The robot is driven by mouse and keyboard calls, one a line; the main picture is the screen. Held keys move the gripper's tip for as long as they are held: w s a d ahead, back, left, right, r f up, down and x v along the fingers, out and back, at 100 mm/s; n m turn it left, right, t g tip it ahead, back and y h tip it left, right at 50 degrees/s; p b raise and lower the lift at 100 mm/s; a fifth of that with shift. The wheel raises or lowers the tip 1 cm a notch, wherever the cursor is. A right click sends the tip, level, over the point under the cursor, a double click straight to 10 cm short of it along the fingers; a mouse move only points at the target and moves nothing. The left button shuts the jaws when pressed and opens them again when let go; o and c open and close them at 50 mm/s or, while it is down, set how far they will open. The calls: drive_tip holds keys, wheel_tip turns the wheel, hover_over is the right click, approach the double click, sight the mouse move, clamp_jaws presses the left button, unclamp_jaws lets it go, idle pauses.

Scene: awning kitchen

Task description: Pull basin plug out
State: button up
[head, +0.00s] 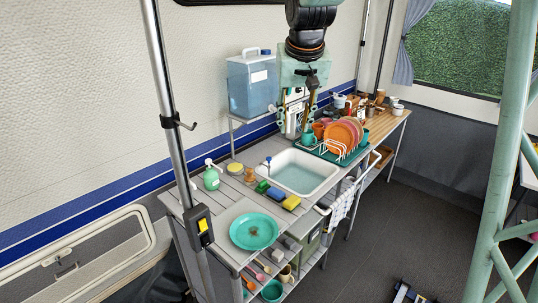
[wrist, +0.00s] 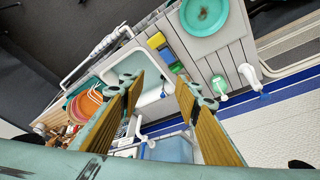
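The white basin (head: 334,176) is set in the grey slatted counter and holds pale blue-green water (head: 298,174). Its white rim (wrist: 103,62) also shows in the wrist view. I cannot make out the plug in either view. A small tap (head: 268,163) stands at the basin's left edge in the head view. My gripper (head: 296,130) hangs above the far side of the counter, behind the basin and clear of it. In the wrist view my gripper (wrist: 158,90) has its two wooden-toned fingers wide apart, with nothing held between them.
A dish rack with orange plates (head: 341,136) stands right of the basin. A blue water container (head: 252,85) is behind. Sponges (head: 291,202), a green soap bottle (head: 211,178) and a teal plate (head: 254,231) are on the near counter. A metal pole (head: 166,95) rises at left.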

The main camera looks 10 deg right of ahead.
drive_tip(key=w+f+p, duration=0.2)
drive_tip(key=w+f, duration=0.2)
drive_tip(key=w, duration=0.5)
drive_tip(key=w+f+p, duration=0.3)
drive_tip(key=w+f, duration=0.1)
drive_tip(key=w, duration=0.5)
drive_tip(key=p, duration=0.5)
approach(269, 158)
drive_tip(key=v, duration=0.5)
drive_tip(key=shift+s+a+r, duration=0.1)
drive_tip(key=shift+r, duration=0.1)
drive_tip(key=shift+f, duration=0.15)
drive_tip(key=shift+x, duration=6.7)
